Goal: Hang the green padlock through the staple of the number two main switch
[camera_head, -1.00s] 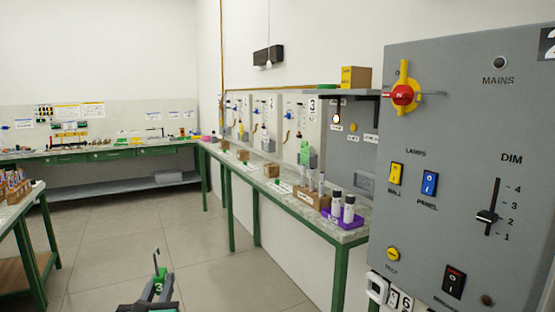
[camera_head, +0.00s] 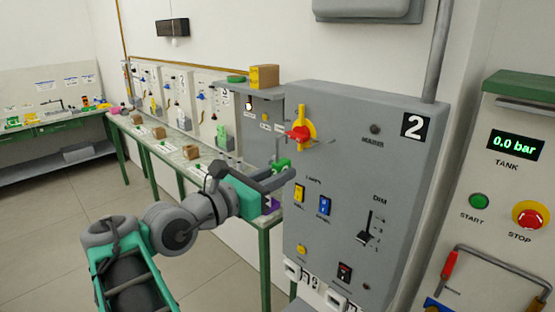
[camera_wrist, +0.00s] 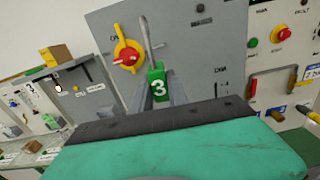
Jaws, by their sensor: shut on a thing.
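The green padlock (camera_wrist: 157,86), marked 3, is held upright between my gripper's jaws in the wrist view, its grey shackle (camera_wrist: 147,38) pointing up. In the head view the padlock (camera_head: 281,164) shows small at the end of my gripper (camera_head: 284,178), which is shut on it. The number two main switch (camera_head: 299,133), a red knob on a yellow plate, is on the grey panel marked 2, above the padlock. The switch also shows in the wrist view (camera_wrist: 127,57), left of the shackle. The padlock is apart from the switch. The staple is too small to make out.
The grey panel (camera_head: 345,150) carries lamp switches, a DIM slider (camera_head: 368,228) and a breaker below the main switch. A shelf with a cardboard box (camera_head: 264,77) is to its left. A tank panel (camera_head: 515,180) with a red stop button stands at right.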

